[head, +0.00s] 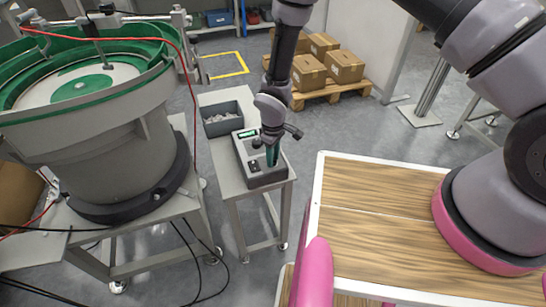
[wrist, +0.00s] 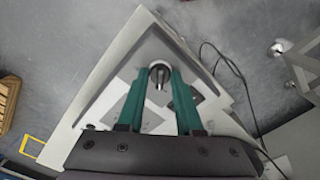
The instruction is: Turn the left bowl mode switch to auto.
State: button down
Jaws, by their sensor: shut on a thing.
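A control box (head: 261,178) with a light grey face and a small green display (head: 247,133) sits on a narrow stand. My gripper (head: 272,160) reaches down onto the box from above. Its two green fingers (wrist: 160,82) show in the wrist view, on either side of a round dark knob (wrist: 160,70) with a pale bar across it. The gripper is shut on this knob, which I take to be the mode switch. The bar points roughly along the fingers. The labels around the knob are too small to read. In the head view the fingers hide the knob.
A grey bin (head: 222,119) of small parts stands behind the box. A large bowl feeder (head: 110,150) with a green rim is at the left. A wood-topped table (head: 400,225) is at the right. Cartons (head: 309,74) sit on a pallet behind.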

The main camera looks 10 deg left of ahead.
jog(key=shift+n, duration=0.7)
jog(key=c, duration=0.6)
grip_release()
jog(key=shift+o, duration=0.2)
notch_tip(320, 180, up, 11)
